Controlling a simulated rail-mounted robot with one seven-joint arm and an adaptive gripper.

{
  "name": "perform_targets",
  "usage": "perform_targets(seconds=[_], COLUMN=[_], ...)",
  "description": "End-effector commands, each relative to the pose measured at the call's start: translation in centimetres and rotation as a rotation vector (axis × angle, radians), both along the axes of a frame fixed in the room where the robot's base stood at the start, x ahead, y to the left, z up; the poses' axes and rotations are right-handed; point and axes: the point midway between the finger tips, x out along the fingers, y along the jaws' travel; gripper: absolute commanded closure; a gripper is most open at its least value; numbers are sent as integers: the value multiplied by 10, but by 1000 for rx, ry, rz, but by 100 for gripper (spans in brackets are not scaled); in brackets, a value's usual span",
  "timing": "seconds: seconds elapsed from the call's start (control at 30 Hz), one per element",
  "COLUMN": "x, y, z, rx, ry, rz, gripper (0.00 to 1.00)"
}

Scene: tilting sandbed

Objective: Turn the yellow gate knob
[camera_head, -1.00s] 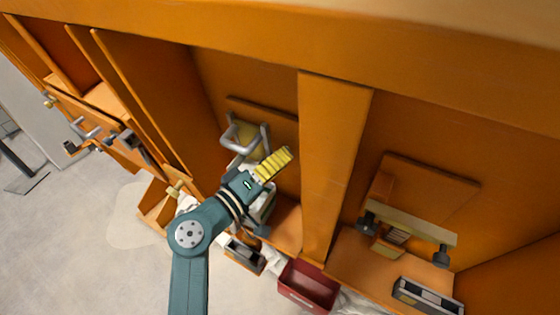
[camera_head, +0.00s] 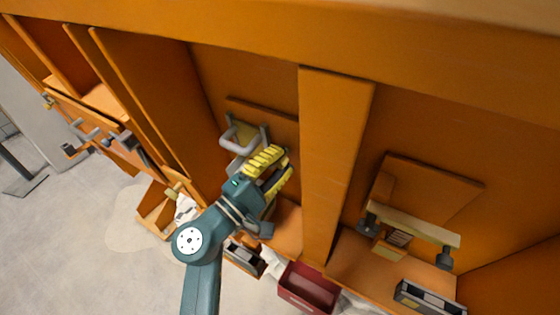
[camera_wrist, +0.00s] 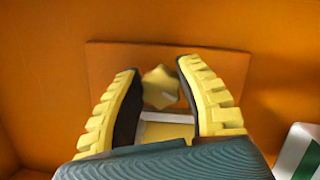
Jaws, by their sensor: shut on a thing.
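The yellow gate knob (camera_wrist: 159,88) is star-shaped and sits between the two fingers of my gripper (camera_wrist: 158,70) in the wrist view, in front of an orange back board (camera_wrist: 220,62). A pale bar and a yellow surface show just below the knob. My gripper has yellow ribbed fingers with dark inner pads. It is shut on the knob, one finger at each side. In the head view my gripper (camera_head: 283,163) is in the left bay, and the knob is hidden there.
A grey handle (camera_head: 243,133) is close to the upper left of my gripper. An orange post (camera_head: 335,150) stands to the right. A red bin (camera_head: 308,288) lies below. In the wrist view a green-and-white thing (camera_wrist: 300,152) is at the lower right.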

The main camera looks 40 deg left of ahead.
Motion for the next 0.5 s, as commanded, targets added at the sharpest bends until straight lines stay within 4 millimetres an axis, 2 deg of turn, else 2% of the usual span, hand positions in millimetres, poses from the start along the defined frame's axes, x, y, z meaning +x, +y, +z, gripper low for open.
perform_targets(seconds=[0.5], x=[1], y=[0], z=[-2], rx=[-35], ry=[-5], rz=[-5], gripper=[100])
